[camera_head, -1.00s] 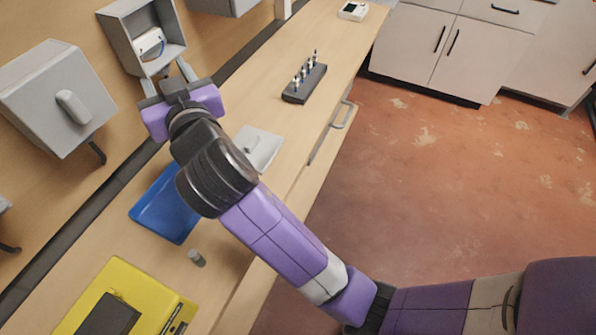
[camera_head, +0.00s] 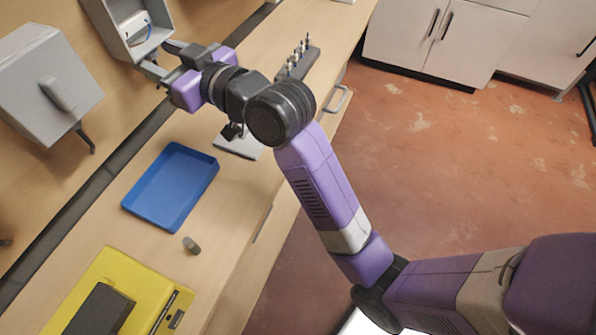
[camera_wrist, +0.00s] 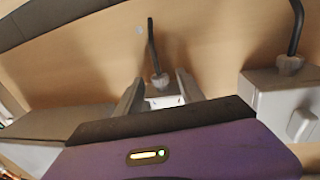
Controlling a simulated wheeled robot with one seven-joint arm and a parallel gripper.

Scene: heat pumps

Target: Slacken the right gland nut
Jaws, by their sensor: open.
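A pale gland nut (camera_wrist: 160,81) with a black cable (camera_wrist: 152,42) shows in the wrist view between my two fingers. My gripper (camera_wrist: 158,88) is open around it, and I cannot tell whether the fingers touch it. In the head view my gripper (camera_head: 158,58) is at the lower edge of the open grey wall box (camera_head: 112,28), where that nut is hidden. A second gland nut (camera_wrist: 290,64) with its own cable (camera_wrist: 297,26) sits on a grey box (camera_wrist: 262,100) at the right of the wrist view. I cannot tell which nut is the right one.
A closed grey box (camera_head: 40,75) with a handle and a hanging cable is left of my gripper. A blue tray (camera_head: 172,185), a small dark cylinder (camera_head: 191,245), a yellow case (camera_head: 130,275) and a rack (camera_head: 300,62) of upright pieces stand on the bench (camera_head: 235,200).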

